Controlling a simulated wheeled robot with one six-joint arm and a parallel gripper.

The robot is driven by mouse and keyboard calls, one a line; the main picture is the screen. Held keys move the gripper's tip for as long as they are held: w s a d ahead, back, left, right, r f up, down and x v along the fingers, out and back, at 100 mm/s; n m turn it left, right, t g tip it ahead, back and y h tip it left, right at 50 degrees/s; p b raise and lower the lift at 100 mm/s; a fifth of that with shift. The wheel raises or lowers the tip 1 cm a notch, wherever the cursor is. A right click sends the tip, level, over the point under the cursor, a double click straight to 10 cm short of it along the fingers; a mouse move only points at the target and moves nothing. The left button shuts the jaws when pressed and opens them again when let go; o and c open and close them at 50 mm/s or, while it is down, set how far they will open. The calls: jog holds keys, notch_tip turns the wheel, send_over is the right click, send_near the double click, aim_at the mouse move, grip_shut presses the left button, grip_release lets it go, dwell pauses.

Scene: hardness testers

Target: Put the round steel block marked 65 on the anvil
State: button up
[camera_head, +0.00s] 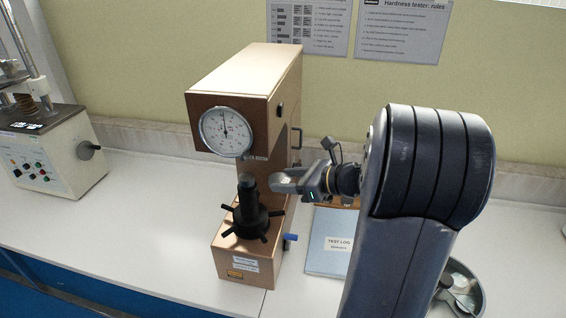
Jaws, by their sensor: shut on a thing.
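My gripper (284,183) reaches in from the right, just right of the anvil (246,182) of the tan hardness tester (225,90). Its jaws are shut on a small piece, which I take to be the round steel block. The jaws largely hide the piece, and no 65 marking can be read. The anvil is a dark upright post above a black spoked handwheel (251,222). Its top looks bare, and the gripper tip is close beside it at about the same height in the picture.
The tester's round dial (227,132) and head overhang the anvil. A blue lever (290,237) sticks out at lower right. A test log (330,250) lies right of the tester. A round bowl with metal pieces (470,285) is partly behind my arm. The bench at left is clear up to another machine (50,160).

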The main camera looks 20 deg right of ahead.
aim_at(247, 181)
jog(key=shift+w+a+f, duration=0.1)
jog(key=shift+w+a, duration=0.2)
jog(key=shift+w+a+f+b, duration=0.15)
jog(key=shift+w+a+b, duration=0.05)
jog(key=shift+w+a, duration=0.85)
jog(key=shift+w+a+f+b, duration=0.15)
jog(key=shift+w+a+b, duration=0.1)
jog(key=shift+w+a, duration=0.85)
jog(key=shift+w+a+f+b, duration=0.2)
jog(key=shift+w+a, duration=0.5)
jog(key=shift+w, duration=0.65)
jog(key=shift+s, duration=0.1)
jog(key=shift+f, duration=0.2)
jog(key=o, duration=1.3)
jog(key=shift+c, duration=1.4)
